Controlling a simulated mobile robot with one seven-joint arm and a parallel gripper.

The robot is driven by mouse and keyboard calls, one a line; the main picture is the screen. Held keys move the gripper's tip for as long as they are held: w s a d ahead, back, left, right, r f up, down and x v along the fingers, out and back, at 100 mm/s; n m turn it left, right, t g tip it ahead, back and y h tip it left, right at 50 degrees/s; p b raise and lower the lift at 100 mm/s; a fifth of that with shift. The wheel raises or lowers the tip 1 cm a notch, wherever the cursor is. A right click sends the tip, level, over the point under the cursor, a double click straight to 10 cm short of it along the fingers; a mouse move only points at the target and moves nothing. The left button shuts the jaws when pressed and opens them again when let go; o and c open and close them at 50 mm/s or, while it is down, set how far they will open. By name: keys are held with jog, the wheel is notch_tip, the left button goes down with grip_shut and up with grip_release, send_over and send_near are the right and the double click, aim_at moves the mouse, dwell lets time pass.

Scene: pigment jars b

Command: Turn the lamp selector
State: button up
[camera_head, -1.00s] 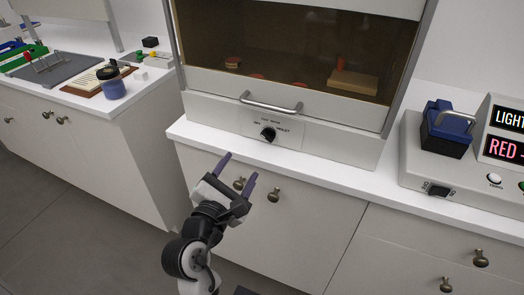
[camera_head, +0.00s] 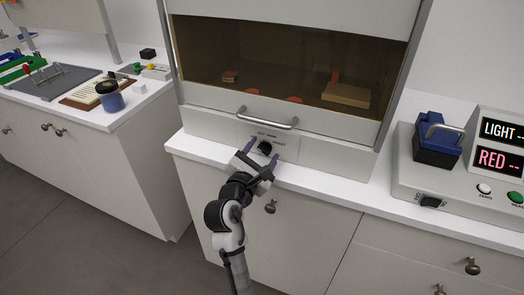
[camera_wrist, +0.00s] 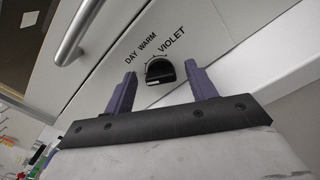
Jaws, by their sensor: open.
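The lamp selector (camera_head: 265,147) is a black knob on the pale front panel of the cabinet, below the metal handle. In the wrist view the knob (camera_wrist: 159,71) sits under the labels DAY, WARM and VIOLET, with a pale mark on its lower face. My gripper (camera_head: 261,148) is open with its two purple fingers pointing at the panel. In the wrist view my gripper (camera_wrist: 158,80) has one finger on each side of the knob, with visible gaps. I cannot tell how far the fingertips are from the panel.
A metal bar handle (camera_head: 267,118) crosses the cabinet front just above the selector. A white counter ledge (camera_head: 330,190) runs below the panel. A device with a blue-topped block (camera_head: 437,144) and lit displays stands right. A dark-lidded jar (camera_head: 109,97) stands on the left counter.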

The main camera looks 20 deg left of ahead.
jog(key=shift+w, duration=0.1)
jog(key=c, duration=1)
jog(key=shift+m, duration=0.4)
jog(key=m, duration=0.3)
jog(key=shift+d+f+m, duration=0.1)
jog(key=shift+m, duration=0.2)
jog(key=m+b, duration=0.1)
jog(key=m, duration=0.2)
jog(key=shift+f+m, duration=0.1)
jog(key=shift+m, duration=0.3)
jog(key=m+b, duration=0.1)
jog(key=m, duration=0.2)
jog(key=shift+f, duration=0.1)
jog(key=shift+m+b, duration=1)
jog(key=shift+m, duration=1.2)
